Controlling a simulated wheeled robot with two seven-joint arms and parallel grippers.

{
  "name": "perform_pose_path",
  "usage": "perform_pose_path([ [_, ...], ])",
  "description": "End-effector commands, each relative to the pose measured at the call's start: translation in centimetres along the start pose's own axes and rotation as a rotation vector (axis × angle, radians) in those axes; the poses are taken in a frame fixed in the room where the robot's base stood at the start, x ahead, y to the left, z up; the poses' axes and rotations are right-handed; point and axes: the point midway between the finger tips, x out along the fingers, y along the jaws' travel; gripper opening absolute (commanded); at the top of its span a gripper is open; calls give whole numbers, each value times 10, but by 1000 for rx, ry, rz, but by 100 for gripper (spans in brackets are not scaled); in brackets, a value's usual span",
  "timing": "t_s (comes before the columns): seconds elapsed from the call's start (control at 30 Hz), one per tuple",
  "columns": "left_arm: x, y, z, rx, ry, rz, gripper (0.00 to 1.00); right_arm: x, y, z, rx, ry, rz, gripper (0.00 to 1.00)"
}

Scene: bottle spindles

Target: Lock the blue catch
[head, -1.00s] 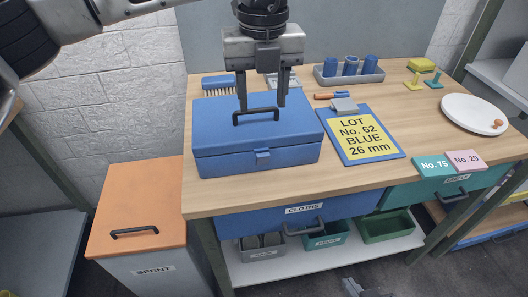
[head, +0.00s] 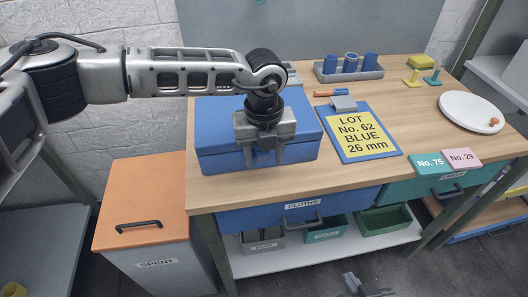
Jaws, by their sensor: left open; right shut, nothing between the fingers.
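The blue box (head: 216,138) sits with its lid closed at the left of the workbench. My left gripper (head: 264,157) is open and points down at the front of the box. Its fingers are in front of the place of the blue catch, which they hide. I cannot tell whether they touch the catch. The lid handle is hidden behind my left arm. My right gripper (head: 364,289) is shut and empty, low at the bottom edge of the view, away from the bench.
A clipboard (head: 388,153) lies right of the box. Behind are a marker (head: 331,92) and a grey tray (head: 373,73) with blue cups. A white plate (head: 470,108) is at the far right. An orange-lidded bin (head: 140,195) stands left of the bench. The front strip of benchtop is clear.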

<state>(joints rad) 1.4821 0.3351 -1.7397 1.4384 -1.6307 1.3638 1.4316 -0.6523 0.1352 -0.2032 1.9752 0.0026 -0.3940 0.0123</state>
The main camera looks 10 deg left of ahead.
Motion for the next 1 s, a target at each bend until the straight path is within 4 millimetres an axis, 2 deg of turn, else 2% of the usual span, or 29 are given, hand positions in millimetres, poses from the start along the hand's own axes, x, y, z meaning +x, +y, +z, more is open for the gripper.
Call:
perform_pose_path([
  [0.13,0,0,0,0,0,0,47,0,0,-1,0,2,1,0],
  [0.17,0,0,0,0,0,0,42,0,0,-1,0,2,1,0],
  [0.3,0,0,0,0,0,0,3,0,0,-1,0,1,1,0],
  [0.33,0,0,0,0,0,0,2,0,0,-1,0,1,0,0],
  [0.7,-1,0,5,-2,123,0,3,3,0,2,-1,2,-3,0],
  [0.97,-2,0,5,1,126,-1,3,2,-2,0,-2,5,-7,0],
  [1.0,-2,0,5,1,126,-1,34,1,-2,0,-2,5,-7,0],
])
